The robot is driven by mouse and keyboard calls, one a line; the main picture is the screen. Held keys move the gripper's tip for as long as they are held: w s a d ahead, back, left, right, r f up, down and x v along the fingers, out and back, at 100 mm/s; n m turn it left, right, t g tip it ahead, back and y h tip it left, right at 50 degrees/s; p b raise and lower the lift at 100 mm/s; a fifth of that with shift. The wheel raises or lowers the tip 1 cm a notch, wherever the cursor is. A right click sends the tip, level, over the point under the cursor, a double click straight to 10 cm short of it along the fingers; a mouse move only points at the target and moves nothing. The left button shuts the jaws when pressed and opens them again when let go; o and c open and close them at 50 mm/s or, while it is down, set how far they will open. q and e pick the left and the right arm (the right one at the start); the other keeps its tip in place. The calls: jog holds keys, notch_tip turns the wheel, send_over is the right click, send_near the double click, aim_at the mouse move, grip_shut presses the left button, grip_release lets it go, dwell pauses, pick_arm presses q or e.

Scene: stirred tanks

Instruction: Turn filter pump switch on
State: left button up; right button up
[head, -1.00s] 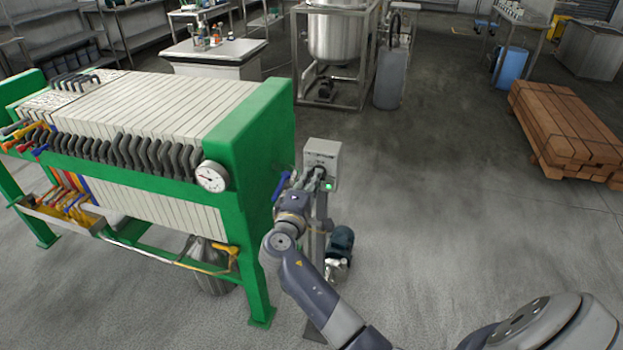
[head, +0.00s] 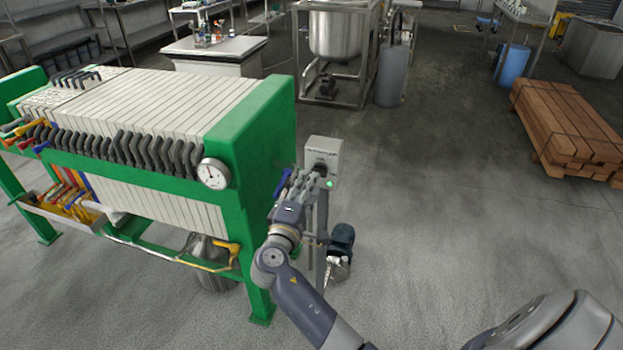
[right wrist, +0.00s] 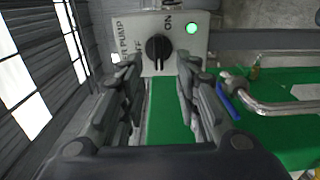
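The filter pump switch box (head: 323,156) is a light grey box on a post beside the green filter press. Its black knob (right wrist: 158,48) and a bright green lamp (right wrist: 194,29) show in the right wrist view, with "PUMP", "ON" and part of "OFF" printed around the knob. The knob's bar stands upright in that picture; I cannot tell its exact setting. My right gripper (right wrist: 160,88) is open and empty, its fingers apart on either side below the knob and not touching it. In the head view the right gripper (head: 299,180) is just left of and below the box. My left gripper is not in view.
The green press frame (head: 238,150) with a gauge and blue handle stands close left of my right gripper. A dark green pump motor (head: 342,236) sits on the floor below the box. Timber (head: 570,130) lies far right. Open floor lies between.

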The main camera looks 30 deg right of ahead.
jog(key=v, duration=0.7)
jog(key=shift+s+a, duration=0.25)
jog(key=shift+a, duration=0.05)
